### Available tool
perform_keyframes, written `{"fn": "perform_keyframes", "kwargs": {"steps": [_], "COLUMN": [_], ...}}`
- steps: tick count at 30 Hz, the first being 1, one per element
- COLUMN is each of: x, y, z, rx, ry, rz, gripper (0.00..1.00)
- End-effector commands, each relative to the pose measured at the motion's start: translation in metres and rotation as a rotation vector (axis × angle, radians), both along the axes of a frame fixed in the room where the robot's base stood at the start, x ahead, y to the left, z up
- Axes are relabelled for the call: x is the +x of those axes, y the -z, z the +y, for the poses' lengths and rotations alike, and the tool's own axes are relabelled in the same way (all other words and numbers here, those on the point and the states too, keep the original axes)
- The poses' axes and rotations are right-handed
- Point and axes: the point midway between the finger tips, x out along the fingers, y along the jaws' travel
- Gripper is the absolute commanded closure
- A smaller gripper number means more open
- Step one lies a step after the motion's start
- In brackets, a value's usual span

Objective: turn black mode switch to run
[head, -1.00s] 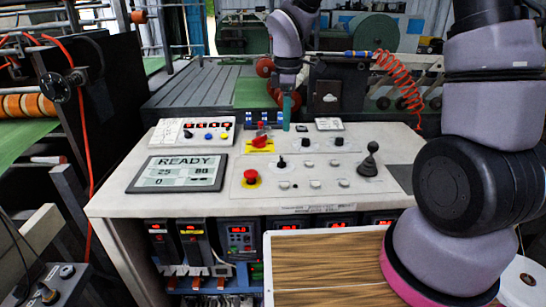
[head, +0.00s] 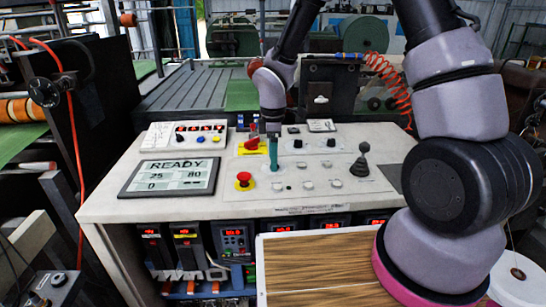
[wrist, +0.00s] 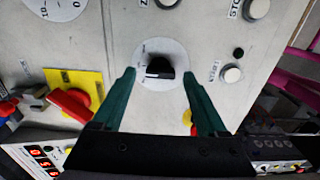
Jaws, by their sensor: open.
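The black mode switch (wrist: 159,68) is a small knob with a pale pointer line on a round light plate, in the upper middle of the wrist view. My gripper (wrist: 160,88) is open, its two green fingers on either side of the switch in that view, and no contact shows. In the head view my gripper (head: 273,152) points down over the middle of the console (head: 110,205) and hides the switch there. The plate's lettering is too small to read.
A red emergency button (head: 243,181) is just left of my gripper. A red rotary handle on a yellow plate (wrist: 75,103) is close by. A black joystick (head: 362,160) stands at the right. A READY display (head: 170,176) lies at the left.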

Motion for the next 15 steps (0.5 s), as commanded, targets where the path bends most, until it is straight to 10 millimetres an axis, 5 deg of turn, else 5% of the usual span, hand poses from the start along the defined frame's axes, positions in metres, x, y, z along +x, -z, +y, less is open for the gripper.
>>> {"fn": "perform_keyframes", "kwargs": {"steps": [6,12,15], "x": [0.0000,0.0000,0.0001], "y": [0.0003,0.0001,0.0001], "z": [-0.0001,-0.0001,-0.0001], "rx": [0.000,0.000,0.000], "ry": [0.000,0.000,0.001], "rz": [0.000,0.000,0.000], "gripper": [0.24,1.00,1.00]}}
